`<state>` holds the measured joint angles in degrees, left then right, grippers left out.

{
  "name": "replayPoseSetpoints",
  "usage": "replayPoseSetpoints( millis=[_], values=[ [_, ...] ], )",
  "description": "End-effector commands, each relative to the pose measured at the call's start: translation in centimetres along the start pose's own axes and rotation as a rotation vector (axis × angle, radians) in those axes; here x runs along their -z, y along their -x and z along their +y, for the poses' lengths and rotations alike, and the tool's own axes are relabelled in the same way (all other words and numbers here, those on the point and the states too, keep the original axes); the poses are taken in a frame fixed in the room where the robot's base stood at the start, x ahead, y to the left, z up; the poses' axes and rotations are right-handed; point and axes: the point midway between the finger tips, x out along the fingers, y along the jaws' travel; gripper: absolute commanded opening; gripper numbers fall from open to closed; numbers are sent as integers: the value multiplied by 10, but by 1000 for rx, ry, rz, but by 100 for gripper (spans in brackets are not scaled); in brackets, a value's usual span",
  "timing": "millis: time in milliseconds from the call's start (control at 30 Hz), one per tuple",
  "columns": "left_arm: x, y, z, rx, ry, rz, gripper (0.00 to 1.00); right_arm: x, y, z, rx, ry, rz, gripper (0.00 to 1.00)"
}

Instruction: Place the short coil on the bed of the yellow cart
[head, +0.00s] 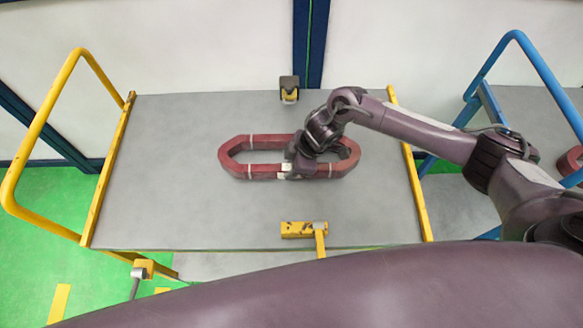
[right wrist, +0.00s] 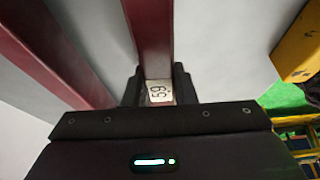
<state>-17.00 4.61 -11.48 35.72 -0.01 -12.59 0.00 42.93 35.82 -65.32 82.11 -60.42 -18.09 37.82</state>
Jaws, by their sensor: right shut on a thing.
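The short coil (head: 250,173) is a dark red elongated ring with pale bands. It is over the grey bed (head: 180,200) of the yellow cart (head: 98,185), near its middle; whether it rests on the bed or hangs just above it I cannot tell. My right gripper (head: 290,170) is shut on the coil's near long side. In the right wrist view the coil's bar (right wrist: 150,40) runs between the fingers, with a white label marked 59 at the grip. The coil's other long side (right wrist: 50,50) shows to the left. My left gripper is not in view.
A blue cart (head: 480,90) stands at the right, with part of another red coil (head: 570,160) at the picture's edge. A yellow block (head: 303,229) is at the bed's front edge and a dark fitting (head: 289,88) at the back. The bed's left part is clear.

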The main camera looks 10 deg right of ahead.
Motion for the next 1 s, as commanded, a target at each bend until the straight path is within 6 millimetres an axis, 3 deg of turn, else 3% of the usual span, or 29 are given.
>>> replayPoseSetpoints(
  millis=[467,500,633,1000],
  values=[
    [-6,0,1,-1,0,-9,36,-3,-11,2,-5,3,6,0],
    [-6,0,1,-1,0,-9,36,-5,-13,0,-1,1,1,27],
    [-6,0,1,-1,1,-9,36,-5,-12,0,-1,1,1,44],
    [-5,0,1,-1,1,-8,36,-4,-8,1,-2,2,2,46]
  ],
)
